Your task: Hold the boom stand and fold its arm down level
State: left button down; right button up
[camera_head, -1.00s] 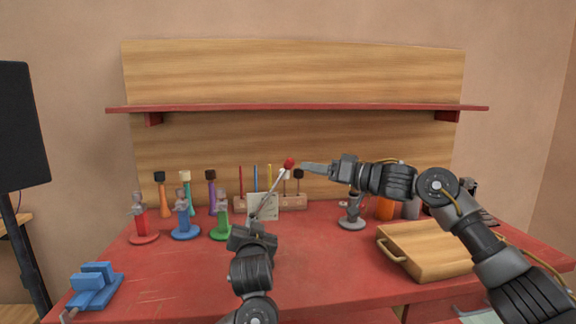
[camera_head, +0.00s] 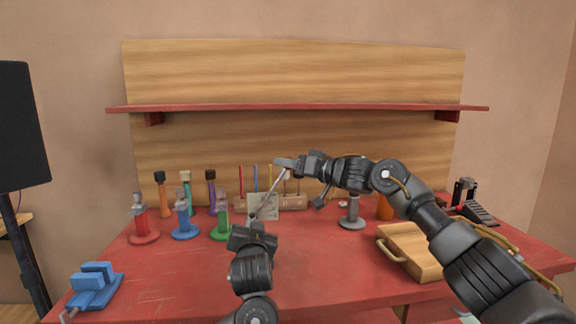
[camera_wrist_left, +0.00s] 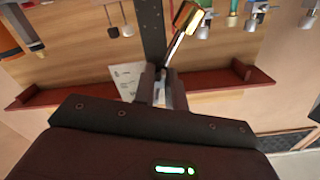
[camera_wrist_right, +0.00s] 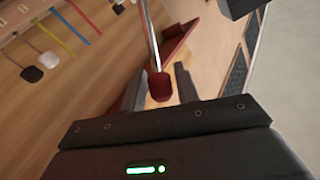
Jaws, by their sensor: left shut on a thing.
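The boom stand's thin metal arm (camera_head: 276,190) rises diagonally to the right over the table. My left gripper (camera_head: 258,222) is shut on the stand below the arm; its fingers (camera_wrist_left: 163,85) hide the gripped part. In the left wrist view a bright rod leads from them to an amber-coloured end (camera_wrist_left: 188,17). My right gripper (camera_head: 284,163) is at the arm's upper end and hides it in the head view. In the right wrist view the arm's red knob (camera_wrist_right: 160,86) lies between the two fingers, which are apart. I cannot tell whether they touch it.
Stands with a red (camera_head: 144,237), blue (camera_head: 185,232) and green base are at left. A wooden rack (camera_head: 294,202) stands behind, a grey stand (camera_head: 352,223) and wooden box (camera_head: 412,247) at right, a blue block (camera_head: 95,285) front left. A red shelf (camera_head: 300,107) runs above. The front middle is clear.

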grip_shut()
jog(key=shift+d+f, duration=0.1)
jog(key=shift+f, duration=0.05)
jog(key=shift+d+f+m+y, duration=0.3)
jog(key=shift+d+f, duration=0.1)
jog(key=d+f+m+t+y, duration=0.1)
jog(key=d+f+m+t, duration=0.2)
jog(key=f, duration=0.3)
jog(key=w+d+f+m+t+y, duration=0.1)
jog(key=d+f+m+t, duration=0.2)
jog(key=f+m+t, duration=0.1)
jog(key=shift+w+d+f+m+t+y, duration=0.15)
jog(key=shift+d+f+m+t+y, duration=0.2)
jog(key=shift+f+m, duration=0.7)
jog(key=shift+r+t, duration=0.1)
jog(key=shift+t, duration=0.15)
